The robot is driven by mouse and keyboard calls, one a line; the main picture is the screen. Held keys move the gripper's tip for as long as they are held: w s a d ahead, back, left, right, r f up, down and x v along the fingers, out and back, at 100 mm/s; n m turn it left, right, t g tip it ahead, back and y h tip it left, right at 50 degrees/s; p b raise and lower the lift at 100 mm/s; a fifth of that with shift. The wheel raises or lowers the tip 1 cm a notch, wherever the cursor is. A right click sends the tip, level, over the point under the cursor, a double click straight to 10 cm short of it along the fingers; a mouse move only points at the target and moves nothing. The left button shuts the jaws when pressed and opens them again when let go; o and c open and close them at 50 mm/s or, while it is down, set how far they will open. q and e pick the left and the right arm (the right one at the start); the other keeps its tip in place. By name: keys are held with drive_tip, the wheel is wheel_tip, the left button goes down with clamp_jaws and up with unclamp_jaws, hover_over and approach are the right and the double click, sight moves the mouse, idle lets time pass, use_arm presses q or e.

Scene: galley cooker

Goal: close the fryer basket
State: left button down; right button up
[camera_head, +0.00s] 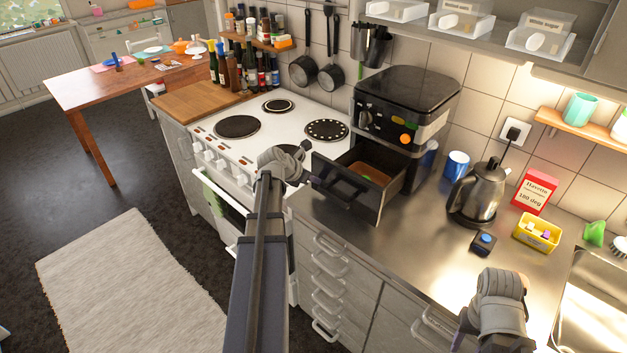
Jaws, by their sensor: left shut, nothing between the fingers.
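The black fryer (408,100) stands on the steel counter against the tiled wall. Its basket (388,205) is pulled out like a drawer toward the left front, and its inside with something brown is visible from above. My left gripper (312,181) is shut and empty at the basket's front, close to the dark handle (348,189). I cannot tell whether it touches. My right arm's wrist is at the lower right over the counter's front edge; dark parts of my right gripper (466,325) show beside it, but its fingers are not clear.
The white stove (262,137) is left of the fryer. A kettle (474,195), blue mug (456,164), small black box with a blue button (483,243), yellow box (537,232) and red carton (535,191) stand to the right.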

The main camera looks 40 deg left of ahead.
sight(344, 159)
use_arm(q)
drive_tip(key=w, duration=0.6)
drive_tip(key=w+d, duration=0.1)
drive_tip(key=w, duration=1.1)
drive_tip(key=shift+w+d, duration=0.2)
drive_tip(key=shift+w, duration=0.15)
drive_tip(key=shift+s, duration=0.6)
drive_tip(key=s, duration=0.3)
drive_tip(key=p+v, duration=0.7)
drive_tip(key=v, duration=0.3)
drive_tip(key=shift+a, duration=0.1)
